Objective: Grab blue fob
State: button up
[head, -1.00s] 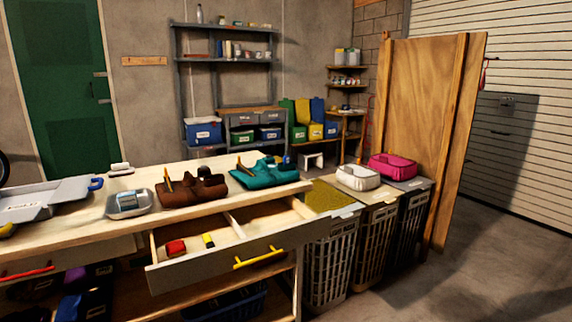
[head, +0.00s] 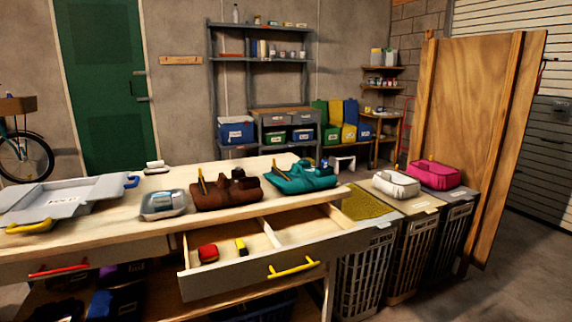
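I cannot make out a blue fob for certain in the head view. The open drawer (head: 228,283) under the bench holds a small red item (head: 208,253) and a small yellow and black item (head: 241,247) in its left compartment. The right part of the drawer looks empty, though its front wall hides some of the floor. A small blue spot (head: 325,163) shows behind the teal bag (head: 300,178), too small to identify. My gripper is not in view.
The wooden bench (head: 120,222) holds a grey case with blue and yellow handles (head: 65,201), a clear-lidded box (head: 163,204) and a brown bag (head: 225,192). Tall bins (head: 362,270) stand right of the drawer. A wooden panel (head: 468,140) stands behind them. Floor is clear at lower right.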

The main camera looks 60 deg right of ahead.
aim_at(324, 163)
jog(key=k+l+u, duration=0.15)
jog(key=l+u, duration=0.25)
jog(key=k+l+u, duration=0.15)
jog(key=l+u, duration=0.3)
jog(key=k+l+u, duration=0.25)
jog(key=k+l, duration=0.45)
jog(key=k+l+u, duration=0.3)
jog(key=k+l, duration=0.8)
jog(key=k, duration=0.15)
jog(key=k+l, duration=0.4)
jog(key=k, duration=0.15)
